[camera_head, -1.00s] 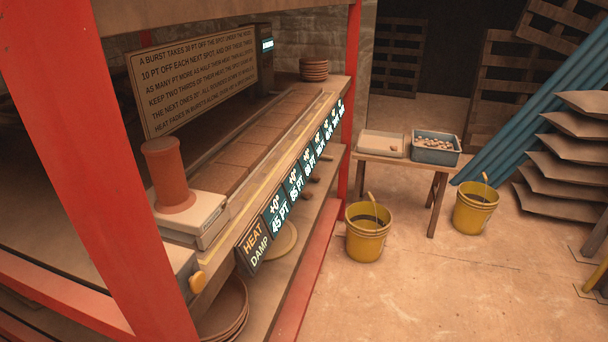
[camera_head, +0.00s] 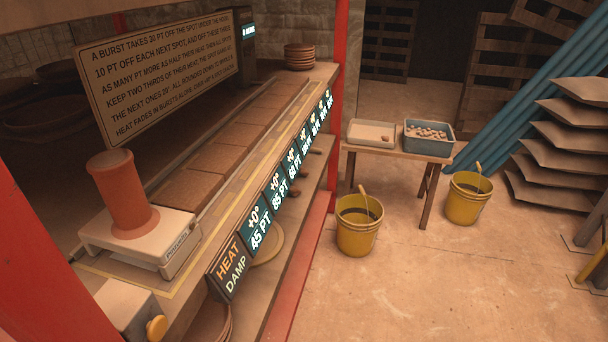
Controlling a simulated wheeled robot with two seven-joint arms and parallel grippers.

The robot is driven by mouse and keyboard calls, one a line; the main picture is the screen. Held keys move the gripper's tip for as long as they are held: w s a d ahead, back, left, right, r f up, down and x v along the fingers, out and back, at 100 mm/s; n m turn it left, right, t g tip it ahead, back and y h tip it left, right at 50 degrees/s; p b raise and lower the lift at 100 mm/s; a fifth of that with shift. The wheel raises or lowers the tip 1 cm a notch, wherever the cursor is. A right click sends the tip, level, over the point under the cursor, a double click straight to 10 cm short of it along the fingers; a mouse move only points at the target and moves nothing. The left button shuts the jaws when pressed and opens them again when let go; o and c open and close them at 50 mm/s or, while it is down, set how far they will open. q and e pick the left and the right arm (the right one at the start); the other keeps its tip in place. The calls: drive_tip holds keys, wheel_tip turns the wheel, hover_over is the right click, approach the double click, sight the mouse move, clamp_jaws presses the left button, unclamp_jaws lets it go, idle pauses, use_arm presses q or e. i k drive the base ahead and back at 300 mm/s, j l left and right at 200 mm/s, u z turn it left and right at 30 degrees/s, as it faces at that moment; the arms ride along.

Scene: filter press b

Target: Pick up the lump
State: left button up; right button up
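Small brownish lumps (camera_head: 428,131) lie in a blue-grey tray (camera_head: 428,148) on a low wooden table at the back. One small reddish lump (camera_head: 385,138) lies alone in a pale shallow tray (camera_head: 371,132) to the left of it. I cannot tell which of these is the task's lump. Neither of my grippers shows in the head view.
A bench on the left holds a row of flat brown slabs (camera_head: 219,158), a terracotta cylinder (camera_head: 123,192) on a pale base, and a sign (camera_head: 159,70). Yellow buckets (camera_head: 359,226) (camera_head: 468,199) stand by the table. The floor (camera_head: 440,285) in front is clear.

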sight(303, 172)
drive_tip(key=i+u, duration=0.1)
drive_tip(key=u, duration=0.55)
drive_tip(key=i+l+u, duration=0.25)
drive_tip(key=l+u, duration=0.2)
drive_tip(key=l, duration=0.15)
drive_tip(key=i+l+u, duration=0.1)
drive_tip(key=l+u, duration=0.4)
drive_tip(key=l, duration=0.2)
drive_tip(key=i+l, duration=0.05)
